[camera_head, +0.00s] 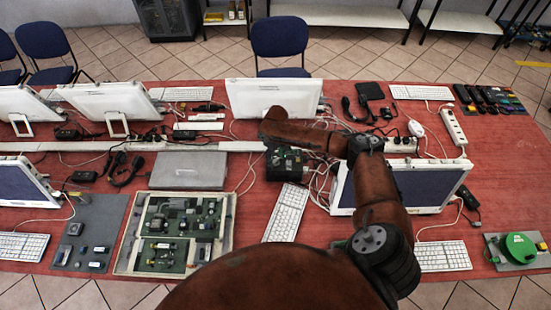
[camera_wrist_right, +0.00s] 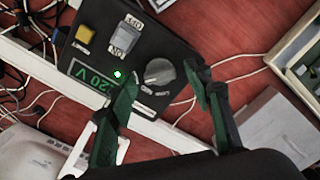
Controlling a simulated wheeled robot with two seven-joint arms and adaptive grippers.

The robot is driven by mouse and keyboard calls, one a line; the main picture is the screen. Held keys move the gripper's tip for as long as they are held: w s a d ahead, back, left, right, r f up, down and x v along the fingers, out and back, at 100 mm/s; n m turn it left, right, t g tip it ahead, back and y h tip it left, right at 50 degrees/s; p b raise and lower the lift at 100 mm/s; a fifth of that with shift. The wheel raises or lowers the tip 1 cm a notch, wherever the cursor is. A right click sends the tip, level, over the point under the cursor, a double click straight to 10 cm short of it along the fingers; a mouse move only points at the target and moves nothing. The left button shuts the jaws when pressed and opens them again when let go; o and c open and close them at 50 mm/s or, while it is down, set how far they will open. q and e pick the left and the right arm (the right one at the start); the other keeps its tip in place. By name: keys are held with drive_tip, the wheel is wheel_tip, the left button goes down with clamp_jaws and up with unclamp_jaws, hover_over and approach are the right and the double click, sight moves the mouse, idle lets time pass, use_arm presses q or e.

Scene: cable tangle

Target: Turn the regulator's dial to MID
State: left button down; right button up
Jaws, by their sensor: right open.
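The regulator is a black box (camera_wrist_right: 105,28) in the right wrist view, seen rotated. It carries a grey round dial (camera_wrist_right: 159,72), a grey ON/OFF switch (camera_wrist_right: 126,36), a yellow button (camera_wrist_right: 85,34), a lit lamp and a green display reading 120 V (camera_wrist_right: 88,75). My right gripper (camera_wrist_right: 163,79) is open, one finger on each side of the dial; contact cannot be told. In the head view the black box (camera_head: 288,165) sits mid-table below my right forearm. My left gripper is not in view.
Cables run around the box on the red table (camera_head: 250,215). A white keyboard (camera_head: 286,212), a closed grey laptop (camera_head: 188,170), a circuit-board tray (camera_head: 120,262) and a monitor (camera_head: 428,187) stand nearby. A white power strip (camera_head: 452,127) lies at the right.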

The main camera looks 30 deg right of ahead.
drive_tip(key=shift+f, duration=0.2)
drive_tip(key=shift+c, duration=0.2)
drive_tip(key=c, duration=1.1)
